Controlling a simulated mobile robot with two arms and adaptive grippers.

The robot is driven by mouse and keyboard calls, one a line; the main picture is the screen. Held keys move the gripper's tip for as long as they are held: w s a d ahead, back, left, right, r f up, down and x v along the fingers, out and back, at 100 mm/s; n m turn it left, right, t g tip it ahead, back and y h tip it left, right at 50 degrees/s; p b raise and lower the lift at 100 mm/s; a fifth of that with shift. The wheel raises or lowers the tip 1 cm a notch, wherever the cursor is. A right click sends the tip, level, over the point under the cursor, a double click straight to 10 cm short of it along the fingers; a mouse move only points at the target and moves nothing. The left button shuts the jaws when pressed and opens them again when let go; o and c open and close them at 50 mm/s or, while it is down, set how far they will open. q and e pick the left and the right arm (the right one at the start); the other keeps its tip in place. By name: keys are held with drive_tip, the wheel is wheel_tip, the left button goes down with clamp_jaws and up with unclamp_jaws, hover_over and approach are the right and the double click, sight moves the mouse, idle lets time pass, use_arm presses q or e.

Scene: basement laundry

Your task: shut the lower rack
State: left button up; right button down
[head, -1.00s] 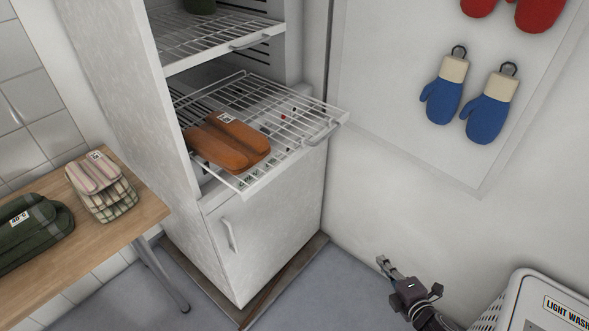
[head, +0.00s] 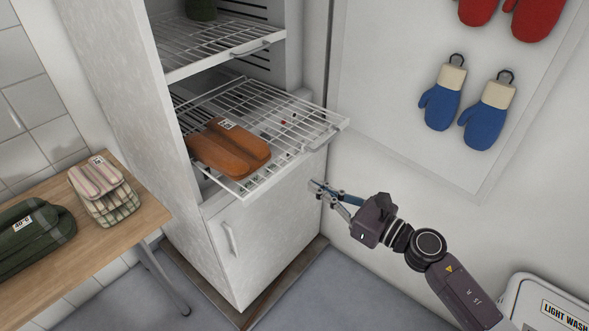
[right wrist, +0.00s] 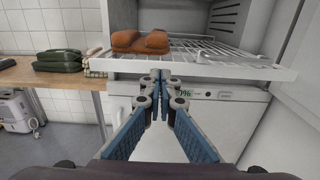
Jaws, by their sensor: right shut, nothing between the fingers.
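The lower rack (head: 287,163) is a white wire shelf pulled out of the tall white cabinet, its front edge sticking out past the cabinet door. Folded orange-brown cloths (head: 229,147) with a white label lie on its left part. In the right wrist view the rack (right wrist: 225,64) spans the upper middle, with the orange-brown cloths (right wrist: 140,42) on it. My right gripper (head: 314,187) is shut and empty, a little below the rack's front right corner and apart from its handle. It also shows in the right wrist view (right wrist: 161,76), its fingertips together. My left gripper is not in view.
The upper rack (head: 214,47) is inside the cabinet. A wooden table (head: 119,231) with a green folded cloth (head: 34,238) and a striped one (head: 103,190) stands left. Blue mitts (head: 487,112) hang on the right wall. A white basket (head: 541,302) stands lower right.

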sight(285, 169)
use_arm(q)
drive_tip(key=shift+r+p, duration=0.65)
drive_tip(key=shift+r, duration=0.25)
use_arm(e)
drive_tip(key=x, duration=0.7)
drive_tip(key=shift+w+a, duration=0.15)
